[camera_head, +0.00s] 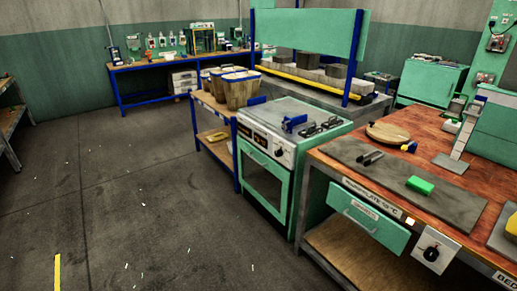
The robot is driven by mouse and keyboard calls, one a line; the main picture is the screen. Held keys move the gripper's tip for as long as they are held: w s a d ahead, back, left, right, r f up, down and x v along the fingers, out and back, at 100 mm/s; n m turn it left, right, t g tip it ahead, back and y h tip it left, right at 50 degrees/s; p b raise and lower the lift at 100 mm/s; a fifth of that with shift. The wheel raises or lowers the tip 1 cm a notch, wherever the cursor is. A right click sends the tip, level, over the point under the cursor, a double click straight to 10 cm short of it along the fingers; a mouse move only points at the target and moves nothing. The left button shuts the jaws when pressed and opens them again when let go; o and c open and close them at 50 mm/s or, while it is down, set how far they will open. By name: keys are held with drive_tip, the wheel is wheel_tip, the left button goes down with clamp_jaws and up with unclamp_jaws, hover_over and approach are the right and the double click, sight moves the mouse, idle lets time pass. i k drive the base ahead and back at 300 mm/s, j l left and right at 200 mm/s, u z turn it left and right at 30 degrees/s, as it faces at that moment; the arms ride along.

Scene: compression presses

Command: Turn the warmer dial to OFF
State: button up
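A dark round dial (432,254) sits on a pale square panel under the front edge of the wooden bench at the lower right. It has a light pointer mark, but its setting is too small to read. A grey warm plate (400,186) lies along the bench top above it, with a label strip (371,194) on the bench edge that seems to read WARMPLATE. My gripper is not in this view.
A green block (420,185) and dark cylinders lie on the plate. A green drawer (369,219) is left of the dial, above a wooden lower shelf (362,259). A green cooker (267,170) stands left of the bench.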

sight(279, 153)
drive_tip(key=i+j, duration=0.3)
drive_tip(key=i, duration=0.15)
drive_tip(key=i+j+u, duration=0.1)
drive_tip(key=i+j, duration=0.15)
drive_tip(key=i, duration=0.2)
drive_tip(key=i+j, duration=0.25)
drive_tip(key=i, duration=0.2)
drive_tip(key=i+j+u, duration=0.1)
drive_tip(key=i+j, duration=0.15)
drive_tip(key=i, duration=0.2)
drive_tip(key=i+j, duration=0.25)
drive_tip(key=i, duration=0.2)
drive_tip(key=i+j+u, duration=0.1)
drive_tip(key=i, duration=0.35)
drive_tip(key=j, duration=0.1)
